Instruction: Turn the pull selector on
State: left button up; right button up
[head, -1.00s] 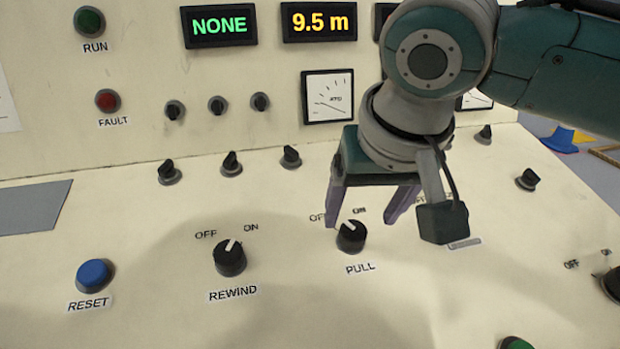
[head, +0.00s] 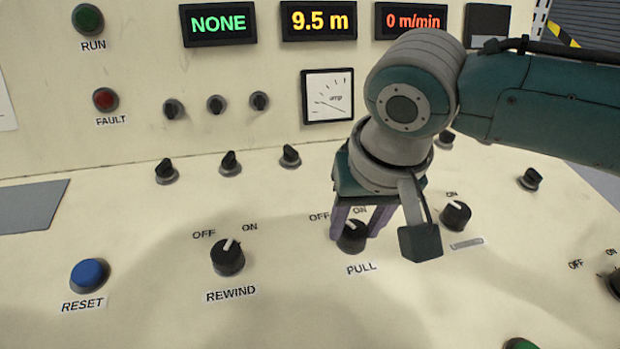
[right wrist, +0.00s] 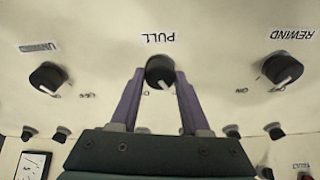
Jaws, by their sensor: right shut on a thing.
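The black PULL selector (head: 352,241) stands on the cream sloping panel, above its PULL label and below OFF and ON marks. Its white pointer is tilted up-left, toward OFF. My right gripper (head: 356,232) has its purple fingers on both sides of this knob and is shut on it. In the right wrist view, which is upside down, the PULL knob (right wrist: 159,70) sits between the two fingertips (right wrist: 160,75). My left gripper is not in view.
The REWIND selector (head: 228,258) and the blue RESET button (head: 89,274) stand to the left. Another selector (head: 455,216) stands close on the right, labelled UNWIND in the wrist view (right wrist: 48,77). Small knobs (head: 231,163) line the panel behind. Displays read NONE, 9.5 m and 0 m/min.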

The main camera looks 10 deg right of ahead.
grip_shut()
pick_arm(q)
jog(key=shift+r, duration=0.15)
pick_arm(e)
jog(key=m+p, duration=0.2)
jog(key=shift+r+p, duration=0.15)
jog(key=shift+p, duration=0.15)
jog(key=m+p, duration=0.2)
jog(key=shift+a+m+h, duration=0.1)
jog(key=shift+m+h, duration=0.2)
jog(key=m+p, duration=0.1)
jog(key=m, duration=0.2)
jog(key=shift+m+g+h+p, duration=0.3)
jog(key=shift+g+p, duration=0.05)
jog(key=shift+g, duration=0.05)
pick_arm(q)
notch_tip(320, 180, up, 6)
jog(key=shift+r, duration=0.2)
pick_arm(e)
jog(key=shift+f+m, duration=0.2)
jog(key=shift+m, duration=1.7)
